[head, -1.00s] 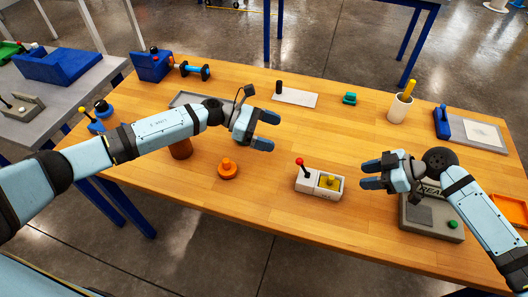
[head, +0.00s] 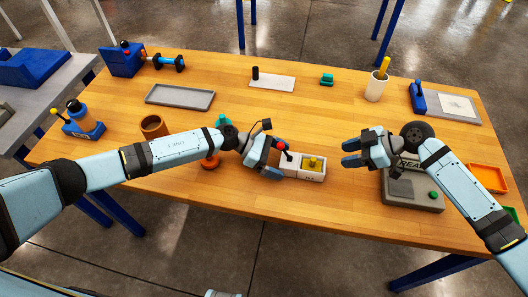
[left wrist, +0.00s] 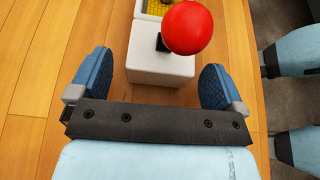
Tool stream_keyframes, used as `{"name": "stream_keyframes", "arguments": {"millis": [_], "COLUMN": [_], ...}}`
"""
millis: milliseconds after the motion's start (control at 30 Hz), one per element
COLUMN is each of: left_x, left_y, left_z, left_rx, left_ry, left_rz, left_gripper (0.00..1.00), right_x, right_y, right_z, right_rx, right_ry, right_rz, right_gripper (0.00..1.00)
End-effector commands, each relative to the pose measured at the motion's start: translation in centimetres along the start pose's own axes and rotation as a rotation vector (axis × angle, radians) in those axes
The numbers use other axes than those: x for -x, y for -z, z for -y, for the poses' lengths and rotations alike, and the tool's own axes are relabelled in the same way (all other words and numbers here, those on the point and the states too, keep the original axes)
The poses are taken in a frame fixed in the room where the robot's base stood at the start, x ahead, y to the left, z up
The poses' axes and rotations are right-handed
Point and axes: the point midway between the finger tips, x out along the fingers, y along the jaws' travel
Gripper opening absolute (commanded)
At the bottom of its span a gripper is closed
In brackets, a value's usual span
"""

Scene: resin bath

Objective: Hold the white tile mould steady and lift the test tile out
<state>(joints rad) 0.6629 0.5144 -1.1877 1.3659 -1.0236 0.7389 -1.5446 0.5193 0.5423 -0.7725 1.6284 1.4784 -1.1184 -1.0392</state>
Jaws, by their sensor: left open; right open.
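The white tile mould (head: 306,177) stands on the wooden table, with a red-balled black lever (head: 282,146) at its left end. A yellow test tile (head: 313,162) with a raised knob sits in its right part. My left gripper (head: 277,158) is open at the mould's lever end. In the left wrist view the mould's white end block (left wrist: 160,70) lies between the spread blue fingers, with gaps on both sides, and the red ball hides part of its top. The tile's yellow edge (left wrist: 158,7) shows at the top. My right gripper (head: 350,153) is open and empty, right of the mould.
A grey machine (head: 425,205) with a green button stands below my right wrist. An orange part (head: 210,162) is partly hidden beneath my left arm. A grey tray (head: 180,105) and a white cup (head: 376,88) stand further back.

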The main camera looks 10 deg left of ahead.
Motion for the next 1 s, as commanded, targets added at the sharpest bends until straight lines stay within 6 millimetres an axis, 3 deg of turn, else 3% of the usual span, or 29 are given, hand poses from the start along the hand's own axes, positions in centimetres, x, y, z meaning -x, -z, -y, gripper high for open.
{"name": "stream_keyframes", "arguments": {"millis": [200,467,567,767,1000], "left_x": [-1.5,-1.6,-1.6,-1.6,-1.6], "left_y": [0.0,0.0,0.0,0.0,0.0], "left_z": [0.0,0.0,0.0,0.0,0.0], "left_rx": [-0.001,0.000,0.000,0.000,0.000], "left_ry": [-0.001,-0.001,-0.001,-0.001,-0.001], "left_rz": [0.000,0.000,0.000,0.000,0.000], "left_gripper": [0.96,0.96,0.77,0.31,0.30], "right_x": [0.0,0.0,0.0,0.0,0.0], "right_y": [0.0,0.0,0.0,0.0,0.0], "right_z": [0.0,0.0,0.0,0.0,0.0], "right_rx": [0.000,0.000,0.000,0.000,0.000], "right_ry": [0.000,0.000,0.000,0.000,0.000], "right_rz": [0.000,0.000,0.000,0.000,0.000], "right_gripper": [0.43,0.43,0.43,0.43,0.43]}}
